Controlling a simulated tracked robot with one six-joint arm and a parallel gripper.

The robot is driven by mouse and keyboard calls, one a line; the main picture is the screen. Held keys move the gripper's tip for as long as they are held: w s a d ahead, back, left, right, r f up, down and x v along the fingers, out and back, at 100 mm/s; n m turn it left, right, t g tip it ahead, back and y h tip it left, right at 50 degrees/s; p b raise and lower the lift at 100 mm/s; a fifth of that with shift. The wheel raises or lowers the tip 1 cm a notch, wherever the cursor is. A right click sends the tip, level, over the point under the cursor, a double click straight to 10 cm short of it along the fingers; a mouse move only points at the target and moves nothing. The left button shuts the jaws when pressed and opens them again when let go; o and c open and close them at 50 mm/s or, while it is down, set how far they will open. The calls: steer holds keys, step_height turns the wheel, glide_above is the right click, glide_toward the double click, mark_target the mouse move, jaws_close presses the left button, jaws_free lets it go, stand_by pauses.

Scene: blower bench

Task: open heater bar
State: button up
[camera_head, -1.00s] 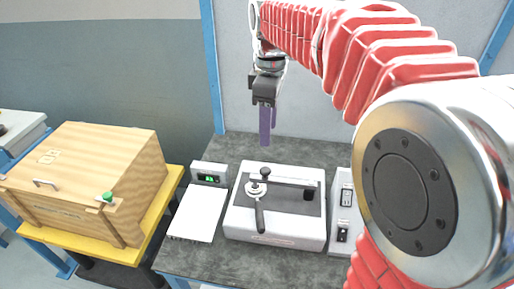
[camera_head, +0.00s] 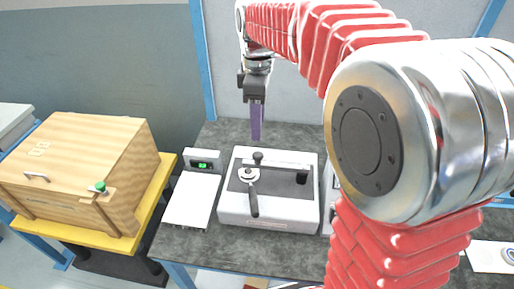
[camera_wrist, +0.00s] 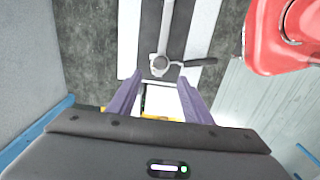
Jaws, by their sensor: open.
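The white bench unit (camera_head: 270,213) stands on the dark bench top. A heater bar (camera_head: 280,165) appears to run across its top, lying flat, with a round black knob (camera_head: 257,157) near its left end and a black block near its right. A lever with a dark handle (camera_head: 253,203) points toward the front from a silver pivot. In the wrist view, the pivot and lever (camera_wrist: 188,63) show beyond the fingertips. My gripper (camera_head: 256,128) hangs fingers down behind the unit, clear of it. Its purple fingers (camera_wrist: 158,92) are apart and empty.
A wooden box (camera_head: 85,175) with a green knob sits on a yellow-topped stand at left. A small box with a green display (camera_head: 203,160) and a white panel (camera_head: 190,200) lie left of the unit. My arm hides the bench to the right.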

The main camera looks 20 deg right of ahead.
mark_target(257, 154)
step_height(257, 154, down, 10)
steer(key=shift+r, duration=0.1)
stand_by(0.4)
steer(key=shift+c, duration=0.6)
jaws_close()
